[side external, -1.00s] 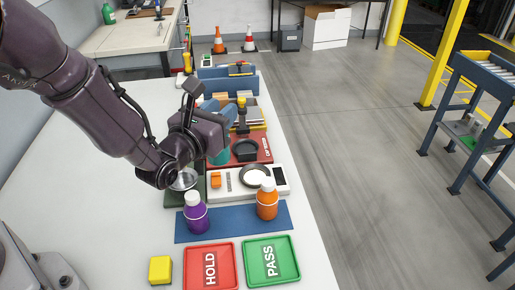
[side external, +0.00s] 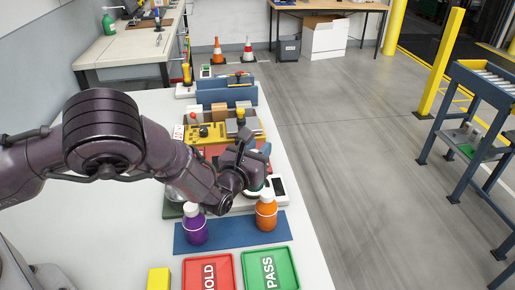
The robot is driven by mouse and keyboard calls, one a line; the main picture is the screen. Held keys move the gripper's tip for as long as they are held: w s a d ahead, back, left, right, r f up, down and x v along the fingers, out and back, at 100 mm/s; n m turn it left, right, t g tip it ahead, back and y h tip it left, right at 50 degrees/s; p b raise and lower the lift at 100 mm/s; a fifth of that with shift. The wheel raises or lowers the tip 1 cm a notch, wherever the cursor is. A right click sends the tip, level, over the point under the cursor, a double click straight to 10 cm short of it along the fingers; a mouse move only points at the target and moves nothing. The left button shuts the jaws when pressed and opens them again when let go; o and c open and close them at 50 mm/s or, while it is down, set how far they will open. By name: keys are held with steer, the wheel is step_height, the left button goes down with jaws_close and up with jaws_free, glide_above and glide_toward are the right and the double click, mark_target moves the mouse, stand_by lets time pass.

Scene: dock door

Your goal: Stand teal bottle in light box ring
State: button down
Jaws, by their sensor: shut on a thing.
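My gripper (side external: 254,165) is over the white light box (side external: 241,204), on the side of its round ring. The arm's wrist hides the ring and most of the fingers. The teal bottle is almost wholly hidden behind my gripper, which is shut on it. I cannot tell whether the bottle's base touches the light box or is inside the ring. The dark screen (side external: 279,186) at the light box's right end is uncovered.
A purple bottle (side external: 195,229) and an orange bottle (side external: 266,214) stand on a blue mat (side external: 230,234) in front. Nearer are a red HOLD tray (side external: 190,276), a green PASS tray (side external: 292,270) and a yellow block (side external: 159,278). A yellow device (side external: 204,133) stands behind.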

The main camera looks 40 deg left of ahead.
steer(key=shift+f, duration=0.35)
steer(key=c, duration=0.8)
jaws_free()
steer(key=shift+r, duration=0.1)
